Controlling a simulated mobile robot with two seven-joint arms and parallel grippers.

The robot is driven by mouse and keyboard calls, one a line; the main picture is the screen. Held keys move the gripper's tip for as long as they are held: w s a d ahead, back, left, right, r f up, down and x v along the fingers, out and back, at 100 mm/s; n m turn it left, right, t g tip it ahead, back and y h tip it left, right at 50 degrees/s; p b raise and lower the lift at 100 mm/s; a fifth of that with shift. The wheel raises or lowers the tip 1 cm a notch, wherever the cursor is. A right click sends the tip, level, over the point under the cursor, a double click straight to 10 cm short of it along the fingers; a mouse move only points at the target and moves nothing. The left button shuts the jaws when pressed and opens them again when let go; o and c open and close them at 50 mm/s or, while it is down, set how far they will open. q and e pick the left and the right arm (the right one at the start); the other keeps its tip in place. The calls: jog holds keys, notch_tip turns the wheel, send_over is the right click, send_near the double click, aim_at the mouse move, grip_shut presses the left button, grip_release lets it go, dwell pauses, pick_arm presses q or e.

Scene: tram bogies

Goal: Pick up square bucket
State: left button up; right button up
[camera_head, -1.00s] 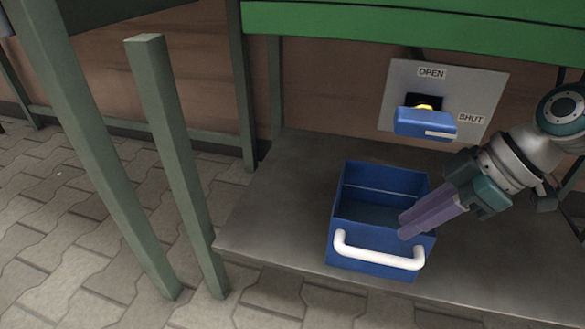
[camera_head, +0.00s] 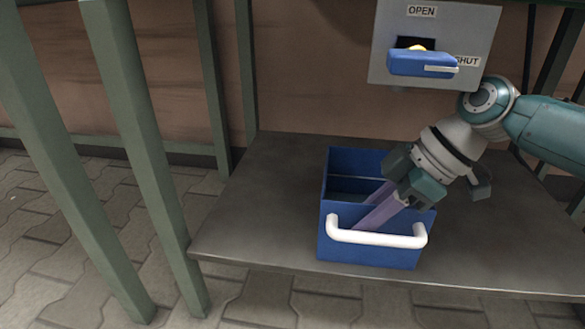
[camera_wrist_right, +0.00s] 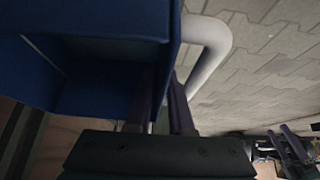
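The square bucket (camera_head: 340,244) is a blue open-topped box with a white handle (camera_head: 376,238) on its front wall. It stands upright on a grey shelf (camera_head: 270,200). My right gripper (camera_head: 372,208) reaches down over the front wall. One finger is inside the bucket and the other is outside, between wall and handle. In the right wrist view, the gripper (camera_wrist_right: 163,105) has its fingers apart with the bucket wall (camera_wrist_right: 172,45) between them. The handle (camera_wrist_right: 210,45) is beside the outer finger. My left gripper (camera_wrist_right: 290,146) shows small at the lower right there, with two fingers apart.
A grey panel (camera_head: 385,35) marked OPEN and SHUT is on the wall behind, with a blue box-like part (camera_head: 408,65) carrying a light-coloured bar. Green posts (camera_head: 140,130) stand at the left. The shelf is clear left of the bucket.

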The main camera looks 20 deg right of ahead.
grip_shut()
dwell(1.3)
